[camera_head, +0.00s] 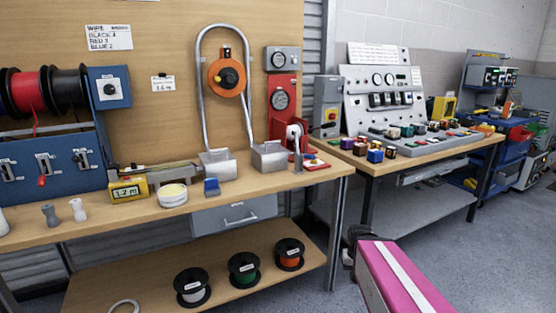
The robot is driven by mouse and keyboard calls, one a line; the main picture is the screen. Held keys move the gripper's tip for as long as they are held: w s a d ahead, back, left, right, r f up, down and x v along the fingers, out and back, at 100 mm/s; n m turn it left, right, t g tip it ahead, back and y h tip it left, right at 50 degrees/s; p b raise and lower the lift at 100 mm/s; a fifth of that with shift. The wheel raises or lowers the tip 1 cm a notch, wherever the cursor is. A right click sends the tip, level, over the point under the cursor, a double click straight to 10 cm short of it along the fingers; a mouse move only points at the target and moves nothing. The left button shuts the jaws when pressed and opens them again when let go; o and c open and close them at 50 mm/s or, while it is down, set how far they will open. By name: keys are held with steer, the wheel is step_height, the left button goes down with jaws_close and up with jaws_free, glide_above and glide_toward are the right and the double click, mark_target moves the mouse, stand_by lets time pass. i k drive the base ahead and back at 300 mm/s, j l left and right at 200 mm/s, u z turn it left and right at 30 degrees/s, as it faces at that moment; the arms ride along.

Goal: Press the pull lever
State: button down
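No part is labelled as the pull lever, so I cannot tell for sure which one it is. A red machine (283,101) stands at the right end of the wooden bench, with a pale grey handle (296,134) at its front. A blue unit (50,160) at the left has several small levers, one with a red tip (41,181). A pink and white link, which seems to be my arm, enters at the bottom right, away from the bench. A dark part shows at its far end. I can make out no gripper fingers.
The wooden bench (130,212) holds a yellow meter (129,187), a round tub (172,194) and metal blocks under a bent tube (201,75). Several spools lie on the shelf below. A control panel (383,97) stands on the right table. The floor (480,265) at right is clear.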

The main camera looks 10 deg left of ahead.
mark_target(325, 126)
steer(key=i+u, duration=0.35)
steer(key=i+l+u, duration=0.15)
steer(key=u, duration=0.2)
steer(key=i+l+u, duration=0.25)
steer(key=u, duration=0.15)
